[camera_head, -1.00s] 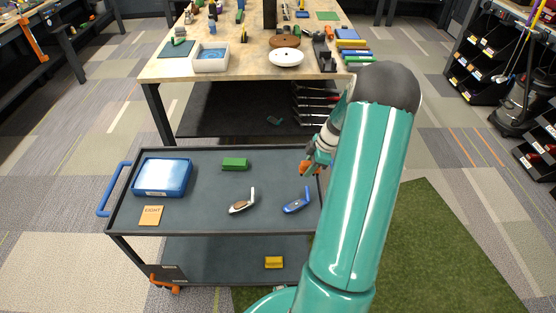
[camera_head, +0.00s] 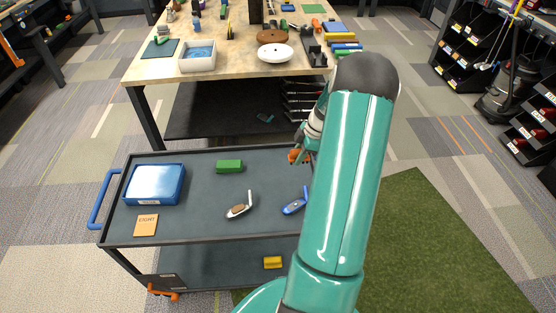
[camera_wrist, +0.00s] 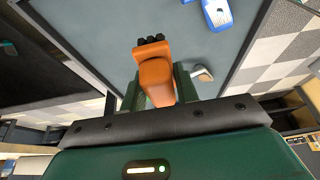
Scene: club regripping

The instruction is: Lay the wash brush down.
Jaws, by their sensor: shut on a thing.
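The wash brush (camera_wrist: 157,78) has an orange body and black bristles. My gripper (camera_wrist: 158,88) is shut on it, with one green finger on each side. In the wrist view the bristles point away from the palm, with the dark cart top behind them. In the head view my gripper (camera_head: 304,150) is at the cart's far right corner, partly hidden by my arm. The brush shows there as a small orange patch (camera_head: 296,157). The cart top (camera_head: 190,215) is a dark tray with a raised rim; its right end is hidden by my arm.
On the cart are a blue tub (camera_head: 155,184), a green block (camera_head: 229,166), an EIGHT card (camera_head: 146,225), a brown-and-white club head (camera_head: 238,211) and a blue one (camera_head: 293,207). Bare surface lies between them. A cluttered workbench (camera_head: 150,72) stands behind.

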